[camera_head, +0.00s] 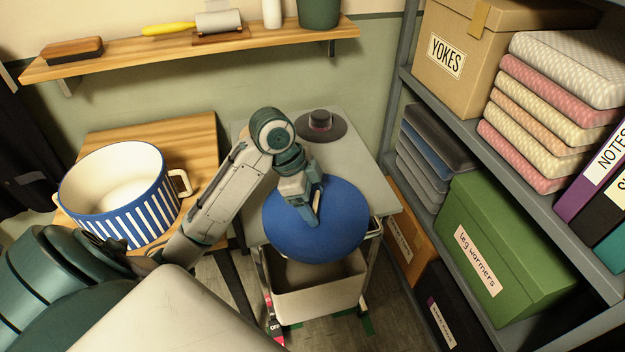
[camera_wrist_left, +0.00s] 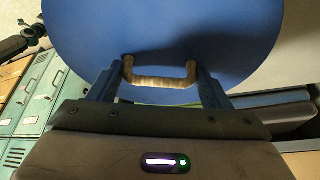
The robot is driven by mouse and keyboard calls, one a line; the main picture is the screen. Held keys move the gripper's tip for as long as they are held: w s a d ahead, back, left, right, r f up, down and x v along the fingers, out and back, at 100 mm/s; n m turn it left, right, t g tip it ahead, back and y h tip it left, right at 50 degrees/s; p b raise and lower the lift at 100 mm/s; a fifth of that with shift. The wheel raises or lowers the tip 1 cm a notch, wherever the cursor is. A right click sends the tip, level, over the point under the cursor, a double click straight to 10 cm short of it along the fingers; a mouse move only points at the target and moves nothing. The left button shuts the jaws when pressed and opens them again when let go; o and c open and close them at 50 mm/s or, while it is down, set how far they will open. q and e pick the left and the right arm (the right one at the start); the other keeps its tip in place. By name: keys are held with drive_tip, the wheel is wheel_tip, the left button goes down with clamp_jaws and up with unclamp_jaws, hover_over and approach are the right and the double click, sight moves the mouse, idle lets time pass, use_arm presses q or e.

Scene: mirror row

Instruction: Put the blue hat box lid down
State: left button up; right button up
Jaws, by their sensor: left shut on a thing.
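The blue hat box lid (camera_head: 340,230) is a round flat disc with a pale bar handle (camera_wrist_left: 160,82). My left gripper (camera_head: 313,208) is shut on that handle, with a finger at each end of it in the left wrist view. The lid covers the front part of a small grey table (camera_head: 360,155) and overhangs its front edge. Whether it touches the table is hidden. A blue-and-white striped round box (camera_head: 118,220) with a cream handle stands open on a wooden table (camera_head: 195,135) at left. My right gripper is not in view.
A dark grey hat (camera_head: 320,121) sits at the back of the grey table. A cream bin (camera_head: 320,295) is below the lid. Shelving at right holds a green box (camera_head: 500,250) and folded cloths (camera_head: 545,105). A wooden wall shelf (camera_head: 120,65) runs behind.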

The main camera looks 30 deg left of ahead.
use_arm(q)
drive_tip(key=w+a, duration=0.2)
drive_tip(key=w, duration=0.2)
drive_tip(key=w+a+f+p, duration=0.1)
drive_tip(key=w+a, duration=0.2)
drive_tip(key=w+a+p, duration=0.1)
drive_tip(key=w+a, duration=0.2)
drive_tip(key=w, duration=0.1)
drive_tip(key=shift+w+a+f, duration=0.15)
drive_tip(key=shift+w, duration=0.2)
wheel_tip(320, 180, down, 3)
drive_tip(key=shift+f+p, duration=0.15)
drive_tip(key=shift+p, duration=0.5)
drive_tip(key=shift+f, duration=0.15)
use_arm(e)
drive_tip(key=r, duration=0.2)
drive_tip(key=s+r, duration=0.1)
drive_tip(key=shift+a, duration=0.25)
use_arm(q)
drive_tip(key=shift+f, duration=0.1)
drive_tip(key=o, duration=1)
drive_tip(key=shift+r, duration=0.3)
drive_tip(key=p+v, duration=1.1)
drive_tip(key=shift+s+a+r+p, duration=0.2)
drive_tip(key=shift+r+p, duration=0.1)
drive_tip(key=shift+p, duration=0.1)
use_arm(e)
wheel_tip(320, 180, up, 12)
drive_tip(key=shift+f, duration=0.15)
